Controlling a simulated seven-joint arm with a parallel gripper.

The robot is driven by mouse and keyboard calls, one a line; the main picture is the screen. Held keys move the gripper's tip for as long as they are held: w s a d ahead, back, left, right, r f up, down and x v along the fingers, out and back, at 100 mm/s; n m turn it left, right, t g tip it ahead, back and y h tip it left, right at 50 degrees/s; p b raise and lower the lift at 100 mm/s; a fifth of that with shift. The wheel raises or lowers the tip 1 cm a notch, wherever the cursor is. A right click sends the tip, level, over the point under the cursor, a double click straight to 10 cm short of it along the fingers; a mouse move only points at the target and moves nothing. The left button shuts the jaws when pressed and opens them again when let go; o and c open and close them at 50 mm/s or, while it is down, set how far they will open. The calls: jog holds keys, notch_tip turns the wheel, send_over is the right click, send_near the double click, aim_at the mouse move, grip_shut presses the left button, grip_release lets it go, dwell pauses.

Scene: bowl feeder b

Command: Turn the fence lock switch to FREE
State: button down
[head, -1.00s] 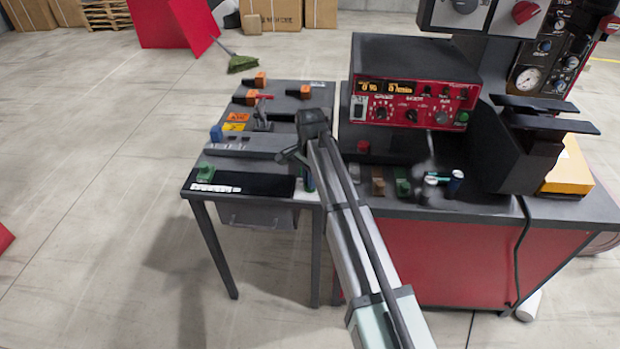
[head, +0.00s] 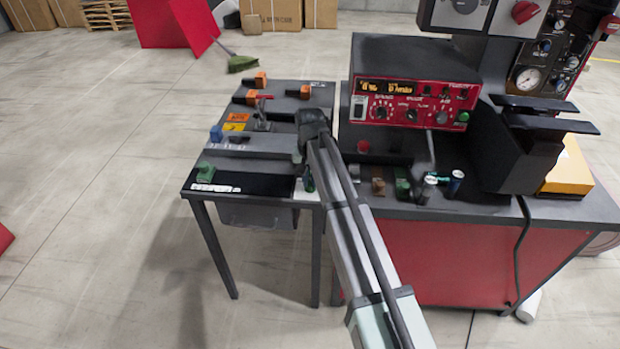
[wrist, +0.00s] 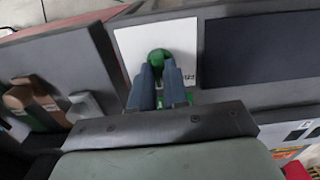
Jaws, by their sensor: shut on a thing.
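A green knob (wrist: 160,58) stands on a white plate (wrist: 130,42) in the wrist view; I take it for the fence lock switch. The blue-grey fingers of my gripper (wrist: 160,72) are shut on the knob from both sides. More green shows between and below the fingers. Small dark print is on the plate right of the knob, too small to read, so I cannot tell which position the switch points to. In the head view the white plate (head: 306,193) lies at the right front of the dark table, and my arm hides most of the knob.
A black panel (wrist: 252,48) lies right of the plate. Brown and green blocks (wrist: 38,103) stand to the left. In the head view a lever with a red handle (head: 263,110) stands behind on the table, and a red control panel (head: 412,103) is at the right.

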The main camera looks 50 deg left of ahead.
aim_at(310, 182)
jog(key=n, duration=0.4)
jog(key=shift+n, duration=2.2)
jog(key=c, duration=1.1)
grip_release()
jog(key=shift+r, duration=0.1)
notch_tip(310, 182, up, 14)
jog(key=shift+f, duration=0.2)
